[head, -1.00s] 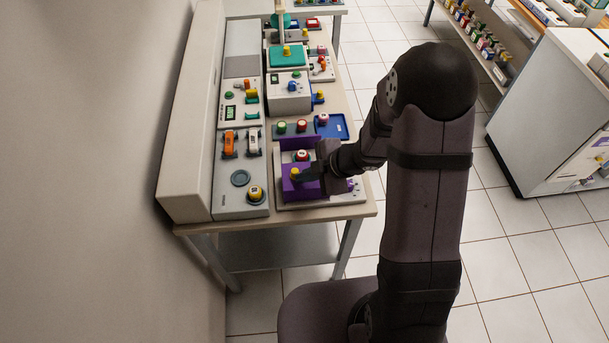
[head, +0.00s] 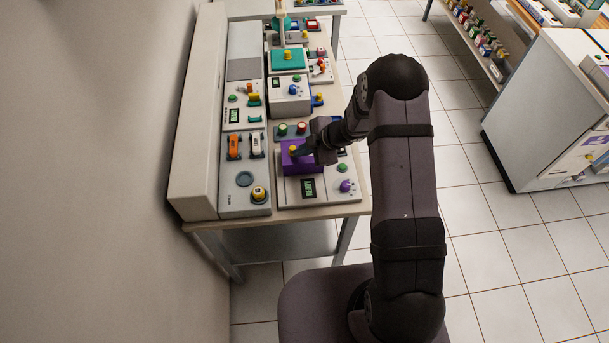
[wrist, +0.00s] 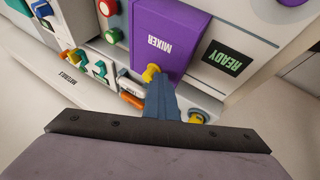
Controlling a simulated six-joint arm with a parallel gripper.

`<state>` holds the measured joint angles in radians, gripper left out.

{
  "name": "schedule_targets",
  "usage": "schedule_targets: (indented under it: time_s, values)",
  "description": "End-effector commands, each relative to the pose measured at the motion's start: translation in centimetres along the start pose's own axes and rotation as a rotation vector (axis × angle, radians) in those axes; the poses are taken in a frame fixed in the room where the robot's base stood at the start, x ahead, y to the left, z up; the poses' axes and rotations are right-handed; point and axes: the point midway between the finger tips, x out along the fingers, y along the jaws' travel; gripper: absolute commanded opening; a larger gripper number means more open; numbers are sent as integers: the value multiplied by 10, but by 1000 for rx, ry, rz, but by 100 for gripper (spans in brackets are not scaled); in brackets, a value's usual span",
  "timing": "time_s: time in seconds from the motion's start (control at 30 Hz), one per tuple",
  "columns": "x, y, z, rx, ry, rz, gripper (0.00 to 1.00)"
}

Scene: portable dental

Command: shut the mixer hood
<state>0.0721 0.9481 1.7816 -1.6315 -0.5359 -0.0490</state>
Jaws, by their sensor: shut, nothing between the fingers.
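The purple mixer hood (head: 298,165) sits over the back part of a white mixer unit (head: 325,197); in the wrist view its top (wrist: 170,35) reads MIXER. A yellow knob (wrist: 151,72) is at the hood's edge and also shows in the head view (head: 293,149). My gripper (wrist: 157,84) is shut and empty, its fingertips right at the knob. I cannot tell whether they touch it. My gripper also shows in the head view (head: 302,153), partly covering the hood's right side. The front panel has a READY display (head: 308,188).
A purple dial (head: 345,186) and green button (head: 342,167) are on the unit's right. A white panel (head: 244,205) with orange and white levers and a yellow knob lies left. Red and green buttons (head: 302,128) are behind.

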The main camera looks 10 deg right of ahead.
Motion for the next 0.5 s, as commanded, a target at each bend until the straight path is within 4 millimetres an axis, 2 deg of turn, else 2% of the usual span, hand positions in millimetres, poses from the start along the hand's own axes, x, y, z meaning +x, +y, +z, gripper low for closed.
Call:
schedule_targets:
  time_s: [0.3, 0.5]
  values:
    - [0, 4, 1, 1, -4, 11, 0]
    - [-4, -2, 2, 1, -4, 11, 0]
